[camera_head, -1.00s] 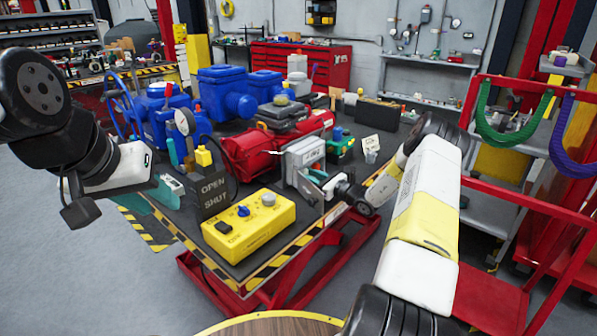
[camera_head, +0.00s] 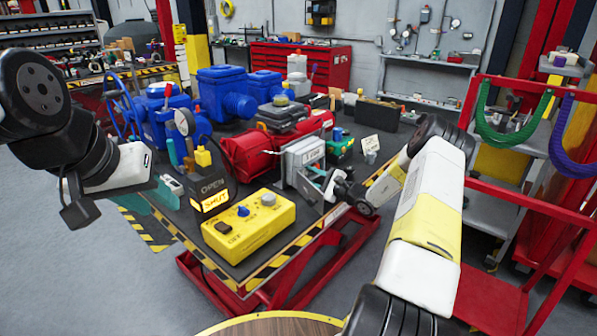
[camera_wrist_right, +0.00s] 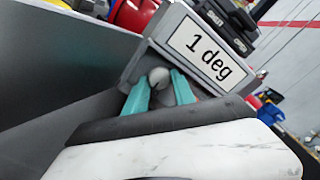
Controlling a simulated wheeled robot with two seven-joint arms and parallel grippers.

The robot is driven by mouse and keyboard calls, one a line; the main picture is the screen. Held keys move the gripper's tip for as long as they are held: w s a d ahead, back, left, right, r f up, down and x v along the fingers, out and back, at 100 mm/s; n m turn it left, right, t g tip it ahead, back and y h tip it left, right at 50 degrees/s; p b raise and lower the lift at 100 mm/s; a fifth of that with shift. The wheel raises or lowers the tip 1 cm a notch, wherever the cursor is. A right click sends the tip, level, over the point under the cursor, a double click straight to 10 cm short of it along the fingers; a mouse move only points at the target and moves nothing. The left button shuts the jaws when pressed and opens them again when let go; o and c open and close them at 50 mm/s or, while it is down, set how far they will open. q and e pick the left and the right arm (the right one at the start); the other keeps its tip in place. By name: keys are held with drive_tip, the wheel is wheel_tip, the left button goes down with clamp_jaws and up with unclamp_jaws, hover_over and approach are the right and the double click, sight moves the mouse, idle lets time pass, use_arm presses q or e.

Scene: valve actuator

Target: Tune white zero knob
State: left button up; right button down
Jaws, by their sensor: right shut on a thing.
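The white zero knob (camera_wrist_right: 158,77) is small and round, on the grey housing beside the display (camera_wrist_right: 207,50), which reads "1 deg". My right gripper (camera_wrist_right: 160,86) has its two teal fingers on either side of the knob and is shut on it. In the head view, the grey display box (camera_head: 305,160) stands on the near right of the table, with my right gripper (camera_head: 317,182) at its front; the knob is hidden there. My left gripper (camera_head: 152,196) hangs at the table's left edge, its teal fingers apart and empty.
A yellow control box (camera_head: 247,226) with a blue and a grey knob sits at the table's near edge. Behind it stands the OPEN/SHUT sign (camera_head: 210,195), with SHUT lit. The red actuator body (camera_head: 250,152) and blue valve parts (camera_head: 222,90) fill the table behind.

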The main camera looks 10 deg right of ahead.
drive_tip(key=shift+n, duration=0.3)
idle(0.4)
drive_tip(key=c, duration=1.3)
unclamp_jaws()
